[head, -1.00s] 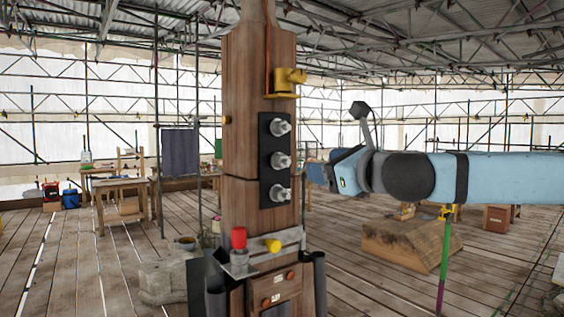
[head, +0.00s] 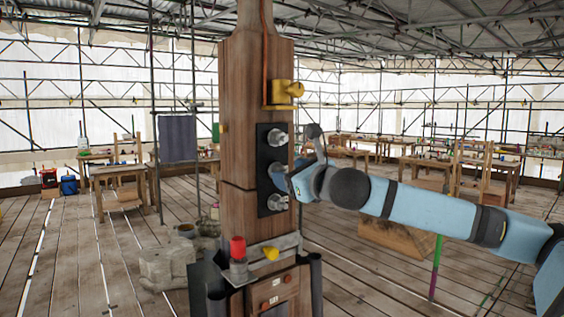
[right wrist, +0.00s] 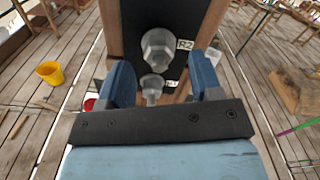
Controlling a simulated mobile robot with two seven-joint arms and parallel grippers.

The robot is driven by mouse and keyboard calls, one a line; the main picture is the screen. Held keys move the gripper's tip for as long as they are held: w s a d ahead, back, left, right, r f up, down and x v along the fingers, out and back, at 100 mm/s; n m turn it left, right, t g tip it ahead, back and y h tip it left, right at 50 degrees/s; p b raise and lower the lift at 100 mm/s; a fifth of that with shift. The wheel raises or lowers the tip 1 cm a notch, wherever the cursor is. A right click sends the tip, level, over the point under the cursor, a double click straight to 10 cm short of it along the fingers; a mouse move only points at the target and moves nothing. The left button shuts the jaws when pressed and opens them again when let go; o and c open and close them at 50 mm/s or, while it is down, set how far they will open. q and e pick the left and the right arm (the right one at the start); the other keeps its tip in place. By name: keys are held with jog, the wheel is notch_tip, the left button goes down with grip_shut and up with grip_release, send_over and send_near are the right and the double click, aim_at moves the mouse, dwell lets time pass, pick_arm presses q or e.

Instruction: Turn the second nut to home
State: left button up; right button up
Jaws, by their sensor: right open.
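A dark plate (head: 263,190) on the wooden post carries three metal nuts in a column: the top nut (head: 280,137), the middle nut (head: 278,172) and the bottom nut (head: 278,203). My right gripper (head: 284,180) is at the middle nut and partly hides it. In the right wrist view my right gripper (right wrist: 161,68) is open with its two blue fingers apart. A hexagonal nut (right wrist: 157,46) beside an "R2" label shows at the fingertips, and a smaller-looking nut (right wrist: 152,86) shows lower between the fingers. I cannot tell whether the fingers touch either. My left gripper is not in view.
A wooden block (head: 400,240) lies on the floor behind my right arm.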

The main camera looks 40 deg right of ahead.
aim_at(282, 171)
jog(key=shift+w+d+p, duration=0.15)
jog(key=shift+w+p, duration=0.65)
jog(key=shift+w, duration=0.9)
jog(key=c, duration=0.9)
